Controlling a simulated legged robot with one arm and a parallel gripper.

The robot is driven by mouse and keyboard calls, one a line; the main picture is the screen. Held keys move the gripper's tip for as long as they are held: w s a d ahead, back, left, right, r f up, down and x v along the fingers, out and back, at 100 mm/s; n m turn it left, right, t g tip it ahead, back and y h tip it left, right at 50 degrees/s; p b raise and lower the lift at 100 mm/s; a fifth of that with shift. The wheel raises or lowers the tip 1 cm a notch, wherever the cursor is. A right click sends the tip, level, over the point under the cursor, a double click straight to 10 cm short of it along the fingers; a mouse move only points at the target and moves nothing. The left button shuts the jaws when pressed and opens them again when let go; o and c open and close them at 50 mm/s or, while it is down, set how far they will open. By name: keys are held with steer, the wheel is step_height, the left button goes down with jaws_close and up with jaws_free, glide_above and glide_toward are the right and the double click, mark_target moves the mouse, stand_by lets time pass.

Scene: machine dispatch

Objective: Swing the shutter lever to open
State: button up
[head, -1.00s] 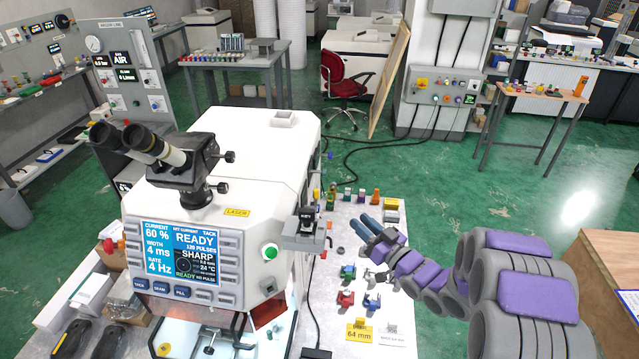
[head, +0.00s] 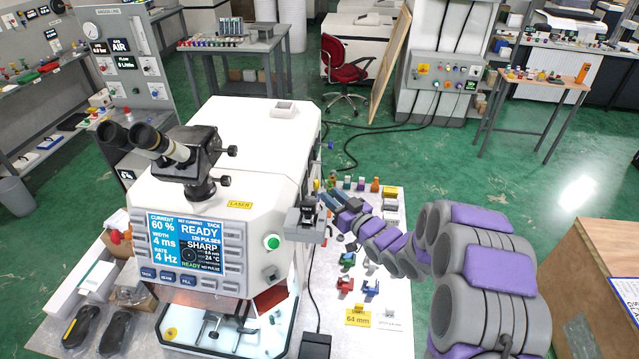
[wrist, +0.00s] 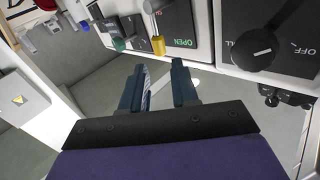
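In the wrist view a silver lever rod with a yellow tip (wrist: 158,45) stands in front of a dark plate (wrist: 178,25) with a green OPEN label. I take it for the shutter lever. The yellow tip is just beyond my gripper (wrist: 158,70), between the lines of its two dark blue fingers. The fingers are apart, with nothing seen held between them. In the head view my gripper (head: 340,203) is close to the right side of the white laser machine (head: 255,150), beside a small grey box (head: 304,222). The lever cannot be made out there.
A black rotary knob (wrist: 262,48) near an OFF label sits right of the lever in the wrist view. The machine's screen (head: 187,243) reads READY. Small coloured parts (head: 347,260) and a yellow 64 mm card (head: 359,317) lie on the white table right of the machine.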

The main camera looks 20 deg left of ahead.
mark_target(318, 184)
steer(key=x, duration=0.6)
steer(key=shift+w+a+p, duration=0.15)
steer(key=shift+a+p, duration=0.05)
steer(key=shift+p, duration=0.15)
jaws_close()
